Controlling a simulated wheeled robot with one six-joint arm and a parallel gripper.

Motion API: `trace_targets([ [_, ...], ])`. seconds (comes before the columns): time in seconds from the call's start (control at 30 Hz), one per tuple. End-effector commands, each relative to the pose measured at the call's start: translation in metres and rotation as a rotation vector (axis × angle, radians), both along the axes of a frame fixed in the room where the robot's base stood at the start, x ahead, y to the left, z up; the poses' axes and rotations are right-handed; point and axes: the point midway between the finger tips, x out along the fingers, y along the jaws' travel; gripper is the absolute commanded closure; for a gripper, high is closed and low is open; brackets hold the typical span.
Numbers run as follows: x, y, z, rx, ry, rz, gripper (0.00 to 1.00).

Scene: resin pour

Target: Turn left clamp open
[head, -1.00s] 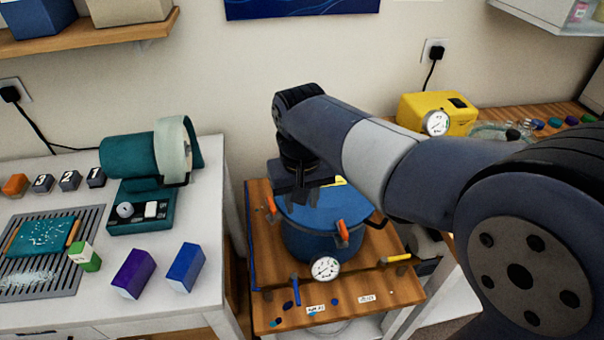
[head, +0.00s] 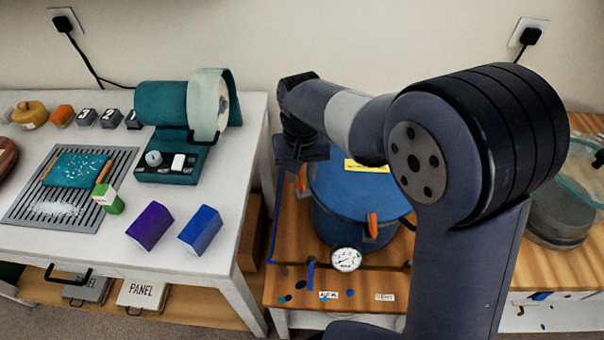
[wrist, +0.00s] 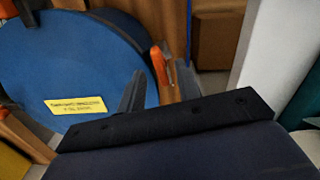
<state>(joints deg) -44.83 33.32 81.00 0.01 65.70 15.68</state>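The blue pressure pot (head: 345,196) has a flat blue lid, a yellow label and orange clamps around its rim. The left clamp (head: 302,179) stands at the lid's left edge, partly hidden by my wrist in the head view. My gripper (head: 290,174) is at that edge. In the wrist view, the two grey fingers of my gripper (wrist: 160,70) are apart. The orange left clamp (wrist: 157,75) shows between them, and I cannot tell whether either finger touches it. Another orange clamp (head: 372,225) is at the lid's front right.
A pressure gauge (head: 346,259) juts from the pot's front. The white table (head: 100,245) on the left holds a teal machine (head: 165,110) and purple and blue boxes. A narrow gap separates it from the wooden stand (head: 385,275).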

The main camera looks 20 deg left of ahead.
Motion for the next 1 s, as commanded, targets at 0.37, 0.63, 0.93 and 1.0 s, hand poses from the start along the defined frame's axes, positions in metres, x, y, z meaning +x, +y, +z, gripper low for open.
trace_targets([
  [0.37,0.000,0.000,-0.017,0.000,-0.001,0.000,0.67],
  [0.63,0.000,0.000,-0.017,0.000,-0.001,0.000,0.80],
  [0.93,0.000,0.000,-0.017,0.000,-0.001,0.000,1.00],
  [1.0,0.000,0.000,-0.017,0.000,-0.001,0.000,1.00],
])
